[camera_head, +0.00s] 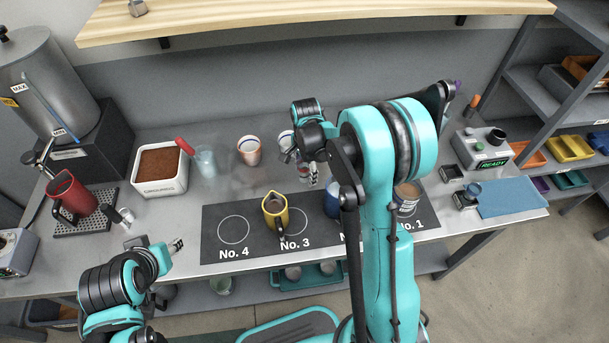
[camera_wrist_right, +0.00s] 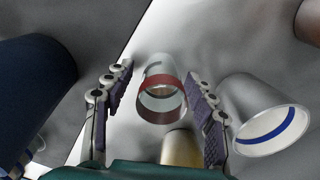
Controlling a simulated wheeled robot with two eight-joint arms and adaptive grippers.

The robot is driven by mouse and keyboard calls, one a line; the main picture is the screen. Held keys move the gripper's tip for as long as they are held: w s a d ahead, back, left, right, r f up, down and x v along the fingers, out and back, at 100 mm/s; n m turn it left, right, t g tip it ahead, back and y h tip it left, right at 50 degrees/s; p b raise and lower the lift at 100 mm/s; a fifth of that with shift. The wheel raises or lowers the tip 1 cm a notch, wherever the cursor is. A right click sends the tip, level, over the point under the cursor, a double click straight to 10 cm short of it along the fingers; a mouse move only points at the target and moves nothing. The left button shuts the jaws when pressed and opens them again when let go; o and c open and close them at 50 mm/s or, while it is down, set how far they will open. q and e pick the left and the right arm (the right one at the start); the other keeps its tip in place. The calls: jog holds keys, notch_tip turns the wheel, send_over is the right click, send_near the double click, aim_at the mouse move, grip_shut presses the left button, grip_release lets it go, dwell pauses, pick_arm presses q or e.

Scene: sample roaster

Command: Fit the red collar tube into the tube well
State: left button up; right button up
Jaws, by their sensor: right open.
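The red collar tube (camera_wrist_right: 162,92) is clear with a red band, seen in the right wrist view standing between the two fingers of my right gripper (camera_wrist_right: 161,76). The fingers are open, one on each side, with gaps to the tube. In the head view my right gripper (camera_head: 303,170) is low over the counter behind the dark mat; I cannot make out the tube clearly there. My left gripper (camera_head: 174,246) is near the counter's front edge, away from the tube; its finger opening is too small to tell. I cannot identify the tube well for certain.
A white cup with a blue band (camera_wrist_right: 265,125) stands close to the right finger. A dark blue mug (camera_wrist_right: 35,80) is at left. A yellow mug (camera_head: 274,210) stands on the mat (camera_head: 222,252). A device marked READY (camera_head: 484,150) is at the right.

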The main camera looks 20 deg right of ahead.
grip_shut()
jog(key=shift+r, duration=0.25)
